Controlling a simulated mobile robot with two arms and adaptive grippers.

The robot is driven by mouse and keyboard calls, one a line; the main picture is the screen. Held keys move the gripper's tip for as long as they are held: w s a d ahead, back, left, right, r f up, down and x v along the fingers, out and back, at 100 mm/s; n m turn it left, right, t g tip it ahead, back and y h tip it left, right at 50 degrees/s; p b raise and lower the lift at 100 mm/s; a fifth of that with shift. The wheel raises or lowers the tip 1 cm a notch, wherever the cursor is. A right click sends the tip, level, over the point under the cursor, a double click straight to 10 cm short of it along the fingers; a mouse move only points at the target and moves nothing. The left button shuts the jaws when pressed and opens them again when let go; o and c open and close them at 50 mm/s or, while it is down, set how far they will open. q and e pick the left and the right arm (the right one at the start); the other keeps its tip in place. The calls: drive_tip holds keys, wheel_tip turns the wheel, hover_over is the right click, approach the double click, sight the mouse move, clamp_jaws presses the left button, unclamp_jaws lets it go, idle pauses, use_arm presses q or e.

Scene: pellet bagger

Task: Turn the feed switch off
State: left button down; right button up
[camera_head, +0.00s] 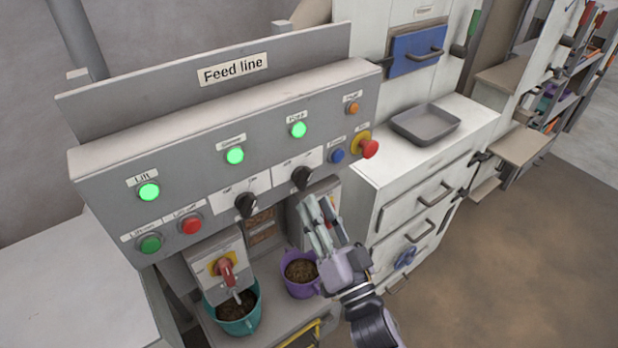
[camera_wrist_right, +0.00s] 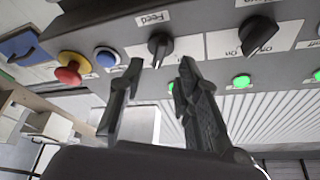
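The feed switch is a black rotary knob (camera_head: 302,177) on the grey Feed line panel, with a green lamp (camera_head: 298,130) lit above it. In the right wrist view the knob (camera_wrist_right: 160,45) shows beside a "Feed" label. My right gripper (camera_head: 318,204) is just below and in front of this knob. Its two fingers (camera_wrist_right: 158,66) are apart and empty, with the knob seen between and beyond their tips. I cannot see any contact, and the knob's exact setting is too small to tell. My left gripper is not in view.
A second black knob (camera_head: 245,205) is to the left. A blue button (camera_head: 338,156) and a red emergency button (camera_head: 369,149) are close on the right. Below are a purple bucket (camera_head: 300,288) and a teal bucket (camera_head: 238,325) of pellets. A grey tray (camera_head: 426,124) is on the cabinet.

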sight(307, 183)
drive_tip(key=p+x, duration=0.1)
drive_tip(key=x, duration=0.4)
drive_tip(key=shift+w, duration=0.15)
drive_tip(key=shift+c, duration=0.5)
clamp_jaws()
